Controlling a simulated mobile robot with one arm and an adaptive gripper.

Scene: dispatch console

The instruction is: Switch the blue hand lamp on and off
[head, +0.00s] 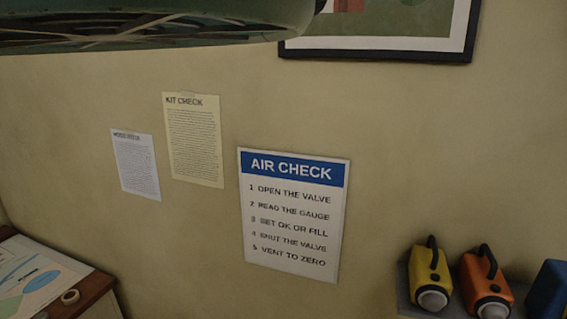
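A blue object (549,291) shows at the lower right edge, cut off by the frame. It stands in line with two hand lamps and may be the blue hand lamp, but its handle, lens and switch cannot be seen. To its left is an orange hand lamp (484,277) with a black handle and a round pale lens. Further left is a yellow hand lamp (430,272) of the same shape. My gripper is not in view.
The lamps stand on a grey shelf (404,291) against the wall. A white air check sign (290,215) and two paper notices hang on the wall. A dark green rounded object (150,22) hangs across the top left.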

